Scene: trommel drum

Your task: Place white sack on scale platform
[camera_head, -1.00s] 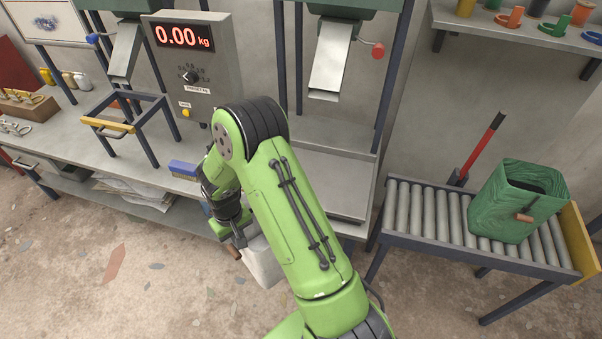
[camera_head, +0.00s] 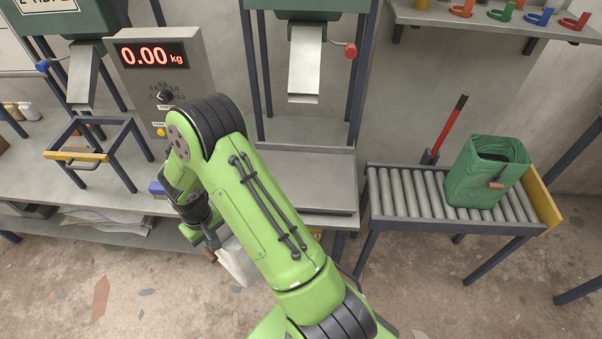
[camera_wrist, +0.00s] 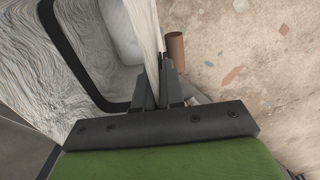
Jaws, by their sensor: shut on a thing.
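My gripper (camera_head: 212,240) is shut on the white sack (camera_head: 236,264), which hangs below it, partly hidden behind my arm. In the wrist view my gripper's fingers (camera_wrist: 158,92) pinch the rim of the white sack (camera_wrist: 60,50), whose pale swirled surface fills the upper left. A brown cylindrical piece (camera_wrist: 175,48) shows just beyond the fingers. A flat grey tray-like platform (camera_head: 308,178) lies on the bench to the right of the scale display (camera_head: 152,56), which reads 0.00 kg. The sack is in front of the bench, lower in the picture than the platform and apart from it.
A metal chute (camera_head: 305,65) hangs over the platform. A green sack (camera_head: 486,170) stands on a roller conveyor (camera_head: 408,190) at the right, with a red-handled tool (camera_head: 450,130) behind it. A dark frame stand (camera_head: 95,150) with a yellow bar is at the left. Floor in front is open.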

